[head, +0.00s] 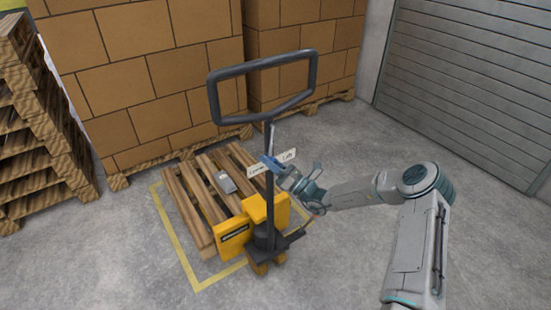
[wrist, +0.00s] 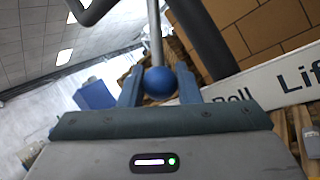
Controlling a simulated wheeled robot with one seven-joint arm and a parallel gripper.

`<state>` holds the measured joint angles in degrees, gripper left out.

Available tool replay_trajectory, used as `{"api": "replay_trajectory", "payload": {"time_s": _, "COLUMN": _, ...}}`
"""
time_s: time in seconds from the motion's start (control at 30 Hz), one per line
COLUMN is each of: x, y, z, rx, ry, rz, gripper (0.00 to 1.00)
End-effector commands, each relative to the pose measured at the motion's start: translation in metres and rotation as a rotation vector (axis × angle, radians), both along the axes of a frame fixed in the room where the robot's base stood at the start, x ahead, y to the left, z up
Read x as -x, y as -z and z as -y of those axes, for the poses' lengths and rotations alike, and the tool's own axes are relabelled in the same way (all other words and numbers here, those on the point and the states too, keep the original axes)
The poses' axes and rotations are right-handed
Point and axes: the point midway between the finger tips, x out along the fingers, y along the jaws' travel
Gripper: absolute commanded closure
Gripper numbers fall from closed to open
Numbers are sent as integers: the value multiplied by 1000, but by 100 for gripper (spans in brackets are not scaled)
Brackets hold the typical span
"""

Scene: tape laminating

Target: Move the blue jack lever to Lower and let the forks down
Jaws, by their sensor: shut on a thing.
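The pallet jack (head: 236,238) is yellow with a tall dark loop handle (head: 213,100). A white label plate (head: 288,156) on its mast reads Lift at the right end and seemingly Lower at the left. The blue ball knob of the jack lever (wrist: 160,80) sits between my fingers in the wrist view, left of the word Roll. My gripper (head: 279,171) is shut on this knob, beside the mast. The plate's left end is hidden in the wrist view. The forks are hidden by the wooden pallet (head: 205,197).
The pallet lies inside a yellow floor outline (head: 182,252) with a small grey object (head: 225,182) on it. Carton stacks (head: 150,70) stand behind, and piled pallets (head: 30,120) stand at left. A shutter (head: 470,90) is at right. The floor at front left is clear.

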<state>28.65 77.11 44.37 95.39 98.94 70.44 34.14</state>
Motion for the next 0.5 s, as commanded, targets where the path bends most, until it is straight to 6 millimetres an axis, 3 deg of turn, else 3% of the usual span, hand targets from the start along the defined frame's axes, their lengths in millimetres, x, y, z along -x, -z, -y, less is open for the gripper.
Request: {"api": "replay_trajectory", "payload": {"time_s": 0.5, "x": 7, "y": -7, "z": -10, "rx": -116, "ry": 1, "rz": -83, "gripper": 100}}
